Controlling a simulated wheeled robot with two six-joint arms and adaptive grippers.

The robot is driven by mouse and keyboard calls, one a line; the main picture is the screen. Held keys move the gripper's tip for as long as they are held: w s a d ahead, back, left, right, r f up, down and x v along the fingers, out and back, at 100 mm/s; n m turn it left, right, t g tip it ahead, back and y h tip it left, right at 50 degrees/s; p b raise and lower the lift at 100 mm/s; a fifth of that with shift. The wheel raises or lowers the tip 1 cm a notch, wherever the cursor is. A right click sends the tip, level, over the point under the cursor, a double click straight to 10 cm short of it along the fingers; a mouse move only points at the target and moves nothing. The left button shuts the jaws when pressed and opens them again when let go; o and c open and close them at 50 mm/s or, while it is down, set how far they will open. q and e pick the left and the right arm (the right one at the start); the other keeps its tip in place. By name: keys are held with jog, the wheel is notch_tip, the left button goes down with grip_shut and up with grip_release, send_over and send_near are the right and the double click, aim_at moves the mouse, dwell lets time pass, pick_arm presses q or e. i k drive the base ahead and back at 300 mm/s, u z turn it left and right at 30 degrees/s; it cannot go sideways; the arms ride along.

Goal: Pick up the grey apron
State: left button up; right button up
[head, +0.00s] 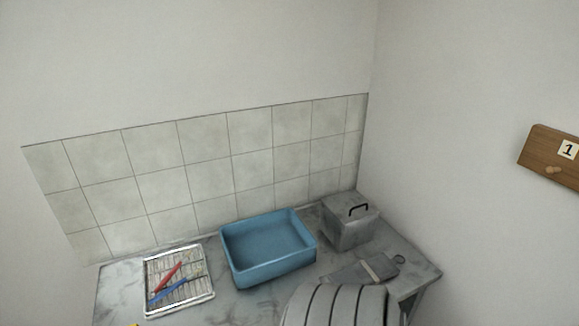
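No thing that I can surely name as the grey apron shows in the head view. A flat dark grey item (348,275) with a pale band across it lies on the right part of the counter; I cannot tell whether it is folded cloth. A wooden board (540,150) with a label "1" and a round peg is on the right wall, cut off by the picture's edge; nothing hangs from the visible peg. Neither of my grippers is in view.
The grey marbled counter (116,290) holds a wire rack tray (180,301) with a red and a blue tool, an empty blue basin (268,274) and a lidded grey box (346,234). A curved, ribbed grey shape (335,308) covers part of the front edge.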

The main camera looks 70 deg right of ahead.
aim_at(374, 270)
jog(key=u, duration=0.3)
jog(key=k, duration=1.3)
jog(key=z, duration=1)
